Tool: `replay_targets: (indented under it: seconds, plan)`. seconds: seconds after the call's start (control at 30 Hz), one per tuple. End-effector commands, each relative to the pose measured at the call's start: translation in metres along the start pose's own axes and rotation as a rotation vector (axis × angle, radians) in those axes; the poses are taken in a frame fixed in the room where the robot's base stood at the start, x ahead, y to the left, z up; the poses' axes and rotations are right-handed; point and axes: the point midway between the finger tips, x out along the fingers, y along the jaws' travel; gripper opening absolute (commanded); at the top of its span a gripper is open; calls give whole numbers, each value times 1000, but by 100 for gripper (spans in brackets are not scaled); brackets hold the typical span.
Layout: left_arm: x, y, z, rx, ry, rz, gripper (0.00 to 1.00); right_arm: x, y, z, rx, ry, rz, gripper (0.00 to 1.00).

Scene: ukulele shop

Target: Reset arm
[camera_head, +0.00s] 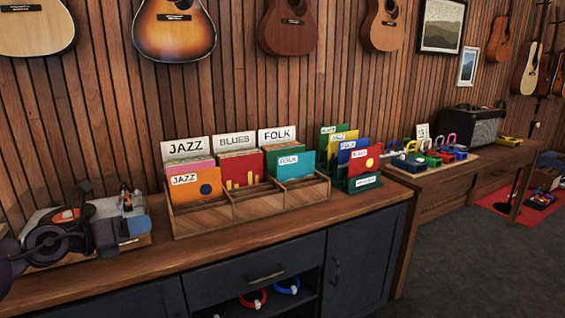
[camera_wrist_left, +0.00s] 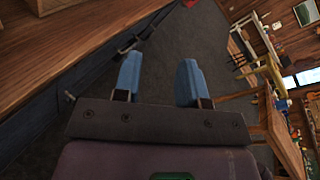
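My left arm comes in low from the left in the head view, above the left end of the wooden counter (camera_head: 225,252). Its gripper (camera_head: 134,212) is to the left of the record crate and apart from it. In the left wrist view the two blue fingers (camera_wrist_left: 158,80) stand wide apart. Only dark floor shows between them, so the gripper is open and empty. My right gripper is in neither view.
A wooden crate (camera_head: 203,220) holds sleeves behind JAZZ, BLUES and FOLK signs. A green rack (camera_head: 364,183) with several sleeves stands to its right. A record (camera_head: 66,216) lies partly hidden behind my arm. Guitars hang above. The counter's front strip is clear.

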Motion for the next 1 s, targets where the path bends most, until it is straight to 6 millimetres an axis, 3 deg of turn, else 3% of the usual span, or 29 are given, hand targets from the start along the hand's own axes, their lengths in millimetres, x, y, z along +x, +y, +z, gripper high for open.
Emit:
replay_targets:
  seconds: [0.2,0.47,0.7,1.0]
  plan:
    - [8,-24,-48,-616,-186,-90,38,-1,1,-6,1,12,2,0]
    - [-6,-21,-128,-1351,-365,-52,38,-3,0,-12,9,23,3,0]
    - [-38,-21,-221,-1939,-502,59,38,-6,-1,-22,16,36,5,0]
    - [-97,-46,-330,-2471,-692,176,38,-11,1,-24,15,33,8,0]
